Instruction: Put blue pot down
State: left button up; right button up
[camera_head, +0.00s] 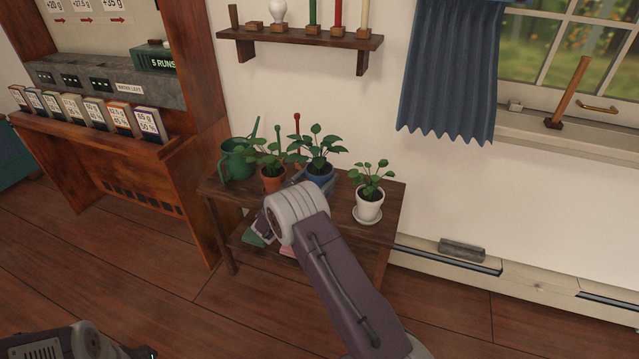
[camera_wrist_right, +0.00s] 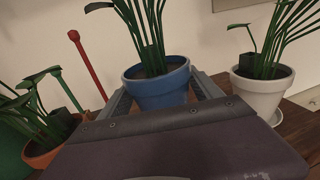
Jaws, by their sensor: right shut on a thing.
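The blue pot (camera_head: 320,170) holds a leafy green plant and is upright over the top of the small wooden plant table (camera_head: 397,200). It stands between the orange and white pots. My right gripper (camera_head: 319,181) reaches in from the front and is shut on the blue pot. In the right wrist view, grey fingers flank the blue pot (camera_wrist_right: 158,88) on both sides. Its base is hidden behind my gripper, so I cannot tell whether it touches the tabletop. My left arm shows only as a piece at the bottom left corner; its gripper is out of view.
An orange pot (camera_head: 271,184) and green watering can (camera_head: 238,162) stand left of the blue pot. A white pot (camera_head: 368,210) on a saucer stands close at right. A thin red-topped stick (camera_head: 297,130) rises behind. A wall shelf (camera_head: 300,43) hangs above.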

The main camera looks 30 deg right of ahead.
notch_tip(320, 180, up, 5)
jog(key=shift+p, duration=0.6)
